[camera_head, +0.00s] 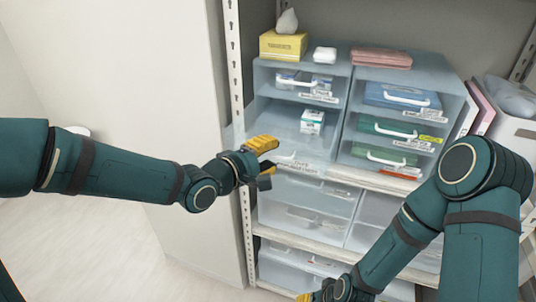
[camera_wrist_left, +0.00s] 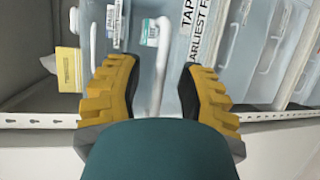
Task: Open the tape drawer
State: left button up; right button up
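The tape drawer (camera_head: 283,122) is a translucent drawer in the left column of the cabinet, second from the top. It appears to stand partly out from the cabinet, and a small white-and-green box (camera_head: 312,121) is inside. Its label (camera_wrist_left: 194,27) reads "TAPE" in the left wrist view. My left gripper (camera_head: 268,161) is at the drawer's front. In the left wrist view its yellow fingers are apart, with the white handle (camera_wrist_left: 161,70) between them and gaps visible on both sides. My right gripper (camera_head: 318,296) is low at the bottom edge, mostly cut off.
Other drawers surround it, including a blue-filled drawer (camera_head: 402,97) at right. A yellow tissue box (camera_head: 283,46) and folded pink cloth (camera_head: 381,58) lie on top of the cabinet. A perforated shelf post (camera_head: 234,60) stands close left. Open floor (camera_head: 110,245) lies at lower left.

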pick_arm(q)
jog(key=shift+a, duration=0.1)
jog(key=v, duration=1.2)
dwell(0.4)
notch_tip(320, 180, down, 19)
jog(key=w+m+g+y, duration=0.2)
jog(key=w+y, duration=0.1)
jog(key=s+f+m+g+y, duration=0.1)
jog(key=s+f+m+g, duration=0.1)
jog(key=s+f, duration=0.2)
jog(key=s+f+m+g+y+b, duration=0.1)
jog(key=s+f+m+g, duration=0.1)
jog(key=f, duration=0.8)
jog(key=s+f+m+g+y, duration=0.1)
jog(key=s+f+m+g, duration=0.1)
jog(key=s+f+g, duration=0.2)
notch_tip(320, 180, down, 4)
jog(key=shift+s+r+m+y, duration=0.1)
jog(key=shift+s+m+y, duration=0.25)
jog(key=shift+s, duration=0.9)
